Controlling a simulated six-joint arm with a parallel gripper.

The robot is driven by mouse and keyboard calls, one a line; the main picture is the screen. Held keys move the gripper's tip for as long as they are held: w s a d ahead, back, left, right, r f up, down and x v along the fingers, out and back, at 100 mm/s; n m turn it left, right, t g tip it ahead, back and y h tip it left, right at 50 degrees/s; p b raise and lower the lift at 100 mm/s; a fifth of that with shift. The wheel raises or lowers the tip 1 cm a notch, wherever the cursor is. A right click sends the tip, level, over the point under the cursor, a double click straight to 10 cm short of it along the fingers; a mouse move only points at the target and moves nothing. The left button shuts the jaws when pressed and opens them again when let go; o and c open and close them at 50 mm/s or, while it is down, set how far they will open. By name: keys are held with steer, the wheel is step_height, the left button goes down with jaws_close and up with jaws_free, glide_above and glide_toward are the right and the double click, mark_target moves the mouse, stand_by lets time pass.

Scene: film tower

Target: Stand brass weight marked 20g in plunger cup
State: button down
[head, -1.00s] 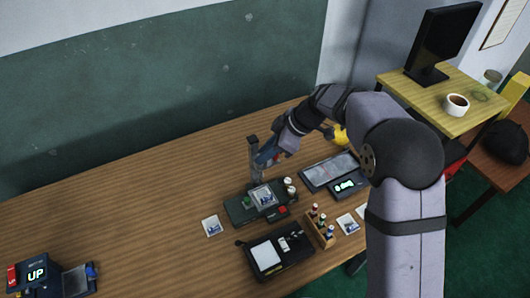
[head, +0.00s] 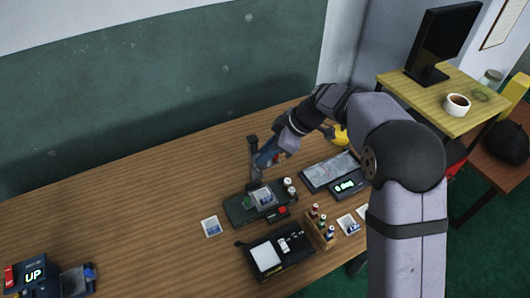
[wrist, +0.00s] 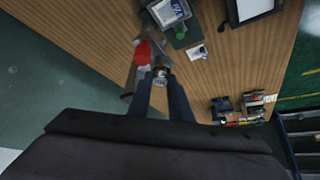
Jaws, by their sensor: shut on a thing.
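My gripper (head: 264,161) is in the head view beside the upright post (head: 253,160) of the film tower (head: 236,211). In the wrist view my two dark fingers (wrist: 161,90) are shut on a small round brass-coloured weight (wrist: 160,74) at their tips. Its marking is too small to read. A red part (wrist: 142,52) on a grey piece of the tower lies just beyond the weight, on the left. I cannot clearly make out the plunger cup, or whether the weight touches it. The weight is hidden or too small to tell in the head view.
A black tray (head: 263,256), a small bottle rack (head: 320,232) and a flat pad (head: 330,170) with a lit display stand close to the tower. A card (head: 211,226) lies on its left. The wooden table (head: 130,220) is mostly clear farther left.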

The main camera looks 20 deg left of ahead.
steer(key=shift+s+f+b, duration=0.1)
steer(key=shift+f+b, duration=0.2)
steer(key=shift+b, duration=0.15)
stand_by(0.4)
steer(key=c, duration=1.5)
jaws_free()
steer(key=shift+f, duration=0.1)
steer(key=shift+c, duration=0.2)
steer(key=o, duration=0.6)
steer(key=shift+c, duration=0.2)
steer(key=shift+r, duration=0.35)
steer(key=shift+r+p, duration=1.65)
steer(key=shift+r, duration=1.7)
